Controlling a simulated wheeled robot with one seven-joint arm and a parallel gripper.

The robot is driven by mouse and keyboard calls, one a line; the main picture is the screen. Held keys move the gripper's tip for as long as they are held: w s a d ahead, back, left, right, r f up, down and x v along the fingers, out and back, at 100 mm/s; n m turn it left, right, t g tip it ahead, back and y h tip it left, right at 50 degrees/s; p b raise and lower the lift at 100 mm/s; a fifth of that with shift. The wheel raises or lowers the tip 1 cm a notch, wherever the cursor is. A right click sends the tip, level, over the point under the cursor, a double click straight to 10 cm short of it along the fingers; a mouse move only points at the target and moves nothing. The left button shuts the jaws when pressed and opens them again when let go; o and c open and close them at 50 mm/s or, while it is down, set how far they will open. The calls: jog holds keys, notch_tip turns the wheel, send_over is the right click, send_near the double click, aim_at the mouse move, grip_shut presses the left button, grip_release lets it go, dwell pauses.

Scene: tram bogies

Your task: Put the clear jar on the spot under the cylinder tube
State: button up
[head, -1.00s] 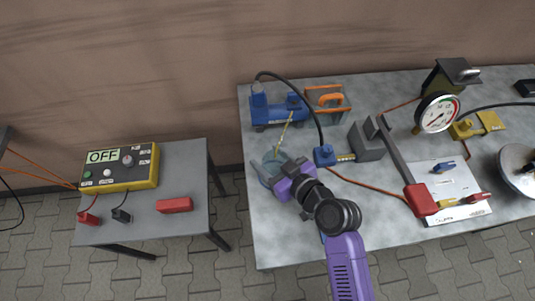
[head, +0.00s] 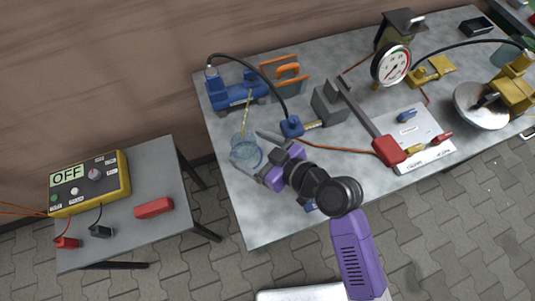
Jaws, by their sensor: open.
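The clear jar (head: 239,149) stands upright on the left part of the grey table. The thin yellowish tube (head: 246,108) comes down from the blue cylinder unit (head: 236,93), and its lower end is at the jar's mouth in this view. I cannot clearly make out a marked spot beneath the jar. My gripper (head: 257,155) is open at the jar's right side, its fingers pointing left towards it. Its fingers partly cover the jar's lower right edge, and I cannot tell whether they touch it.
A red-handled lever (head: 388,150) and a gauge (head: 391,65) are farther right. A side table at left holds an OFF control box (head: 90,184). The table's front left is bare.

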jog(key=v, duration=0.6)
jog(key=shift+d, duration=0.1)
jog(key=s+d+f+m+h, duration=0.2)
jog(key=s+d, duration=0.1)
jog(key=s+d+f+m+t+h, duration=0.1)
jog(key=d, duration=0.1)
jog(key=shift+s+d+f, duration=0.25)
jog(key=shift+s, duration=0.1)
jog(key=s+d+m+h, duration=0.1)
jog(key=s+d, duration=0.1)
jog(key=s+d+m+t+h, duration=0.1)
jog(key=s+d, duration=0.2)
jog(key=s+d+m+h, duration=0.1)
jog(key=s+d, duration=0.1)
jog(key=s, duration=0.1)
jog(key=shift+d+r+m+t+h, duration=0.1)
jog(key=shift+d+m+t+h, duration=0.1)
jog(key=shift+m+t+h, duration=0.2)
jog(key=s+d+r+m+t+h, duration=0.2)
jog(key=s+d+r, duration=0.2)
jog(key=s+r, duration=0.7)
jog(key=shift+s+t+h, duration=0.35)
jog(key=shift+t+h, duration=0.05)
jog(key=shift+f, duration=0.1)
jog(key=shift+c, duration=0.2)
